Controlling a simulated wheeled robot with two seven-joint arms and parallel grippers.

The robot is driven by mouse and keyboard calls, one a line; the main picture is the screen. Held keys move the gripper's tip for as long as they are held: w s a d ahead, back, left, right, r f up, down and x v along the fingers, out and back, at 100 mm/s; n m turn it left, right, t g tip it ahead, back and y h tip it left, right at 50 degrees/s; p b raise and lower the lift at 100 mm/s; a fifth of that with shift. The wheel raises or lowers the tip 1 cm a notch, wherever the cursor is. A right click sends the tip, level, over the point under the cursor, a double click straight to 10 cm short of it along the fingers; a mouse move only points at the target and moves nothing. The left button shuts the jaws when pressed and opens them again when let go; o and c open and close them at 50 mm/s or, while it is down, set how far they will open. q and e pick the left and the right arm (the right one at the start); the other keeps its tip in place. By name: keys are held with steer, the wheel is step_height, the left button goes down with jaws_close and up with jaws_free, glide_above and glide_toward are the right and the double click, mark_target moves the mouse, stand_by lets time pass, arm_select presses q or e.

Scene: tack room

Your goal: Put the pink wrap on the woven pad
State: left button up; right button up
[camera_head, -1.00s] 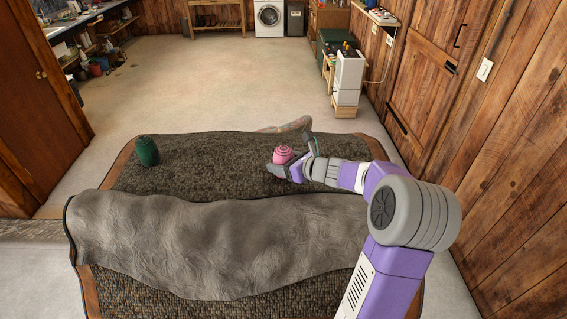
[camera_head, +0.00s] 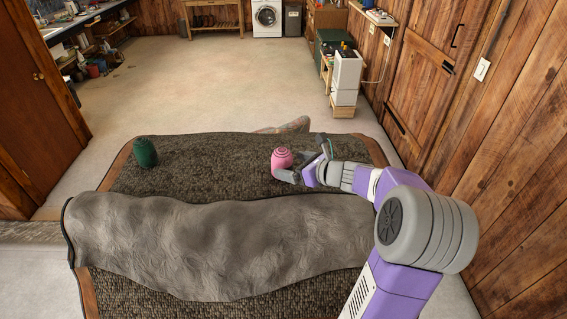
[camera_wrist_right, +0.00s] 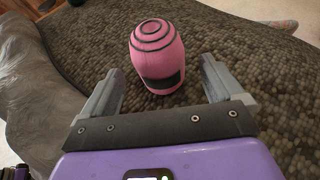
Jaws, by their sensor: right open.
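The pink wrap (camera_head: 281,158) is a rounded roll with dark spiral rings on top. It stands upright on the dark woven surface (camera_head: 215,170), which I take for the woven pad, toward its right side. In the right wrist view the wrap (camera_wrist_right: 157,55) stands just beyond my fingertips, with a dark band low on its side. My right gripper (camera_head: 301,160) is open, close to the right of the wrap, with nothing between its fingers. The right wrist view also shows the open jaws (camera_wrist_right: 162,88). My left gripper is out of view.
A dark green wrap (camera_head: 145,152) stands at the left of the woven surface. A rumpled grey cover (camera_head: 215,240) lies across its front. A patterned item (camera_head: 290,125) shows at the back edge. A wooden wall rises at the right.

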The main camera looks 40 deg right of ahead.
steer(key=v, duration=0.7)
steer(key=shift+f, duration=0.1)
stand_by(0.4)
